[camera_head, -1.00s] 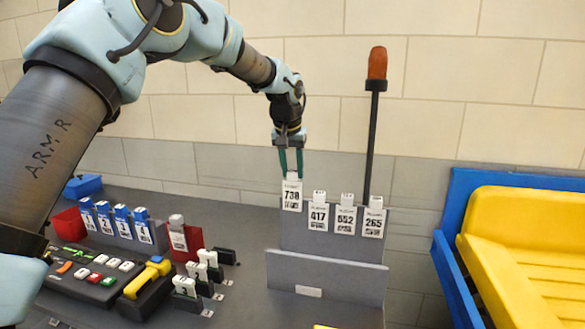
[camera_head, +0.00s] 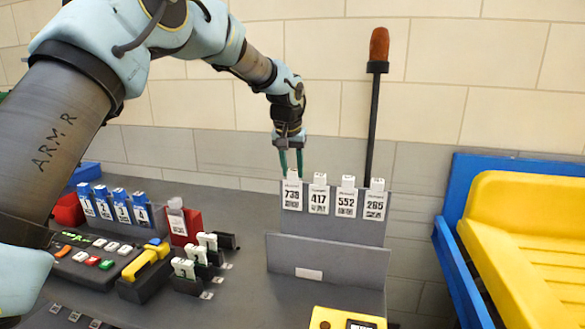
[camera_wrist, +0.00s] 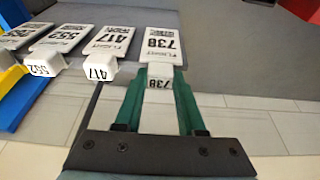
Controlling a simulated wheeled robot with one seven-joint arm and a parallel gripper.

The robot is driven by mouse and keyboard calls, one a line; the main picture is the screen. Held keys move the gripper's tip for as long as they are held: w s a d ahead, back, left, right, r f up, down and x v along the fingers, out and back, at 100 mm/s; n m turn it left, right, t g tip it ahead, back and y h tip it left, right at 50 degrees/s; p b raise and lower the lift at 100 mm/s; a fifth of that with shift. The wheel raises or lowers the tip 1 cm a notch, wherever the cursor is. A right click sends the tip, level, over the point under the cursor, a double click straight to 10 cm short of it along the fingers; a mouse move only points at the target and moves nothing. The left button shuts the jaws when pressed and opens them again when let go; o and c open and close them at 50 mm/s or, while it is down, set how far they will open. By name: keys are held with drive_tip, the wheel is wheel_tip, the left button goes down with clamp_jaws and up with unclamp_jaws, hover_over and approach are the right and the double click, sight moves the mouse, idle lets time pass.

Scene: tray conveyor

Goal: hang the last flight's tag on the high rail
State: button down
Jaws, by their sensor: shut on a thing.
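The white flight tag 738 (camera_head: 292,196) hangs at the left end of the upper grey rail panel (camera_head: 333,220). My gripper (camera_head: 291,171) points down from above with its green fingers closed on the top of this tag. In the wrist view the fingers (camera_wrist: 158,95) flank the tag's white top block, and the 738 tag (camera_wrist: 161,45) lies beyond them. Tags 417 (camera_head: 318,195), 552 (camera_head: 346,198) and 265 (camera_head: 375,201) hang to its right in a row. How the 738 tag seats on the rail is hidden.
A lower grey panel (camera_head: 300,258) stands in front. Blue numbered tags (camera_head: 115,207), a red holder (camera_head: 186,226) and a button console (camera_head: 95,255) are at left. A pole with an orange lamp (camera_head: 379,45) stands behind the tags. A yellow tray (camera_head: 525,230) in a blue frame is at right.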

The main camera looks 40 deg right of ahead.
drive_tip(key=shift+c, duration=2.1)
unclamp_jaws()
drive_tip(key=b+v, duration=0.3)
drive_tip(key=v, duration=0.8)
drive_tip(key=w+a+f+n+y, duration=0.15)
drive_tip(key=w+a+f, duration=0.25)
drive_tip(key=a, duration=0.7)
drive_tip(key=w+a+f+n, duration=0.2)
drive_tip(key=w+a+f, duration=0.15)
drive_tip(key=a, duration=0.65)
drive_tip(key=w+a+f+n+y, duration=0.1)
drive_tip(key=w+a+f+n, duration=0.2)
drive_tip(key=a, duration=0.8)
drive_tip(key=s+a+f+n, duration=0.1)
drive_tip(key=s+a+f, duration=0.2)
drive_tip(key=a, duration=0.5)
drive_tip(key=s+a+f+n, duration=0.1)
drive_tip(key=s+a+f, duration=0.2)
drive_tip(key=a, duration=0.5)
drive_tip(key=s+a+f+n, duration=0.1)
drive_tip(key=s+a+f, duration=0.1)
drive_tip(key=s+a, duration=0.3)
drive_tip(key=a, duration=0.3)
drive_tip(key=shift+f+n, duration=0.35)
drive_tip(key=shift+f, duration=0.05)
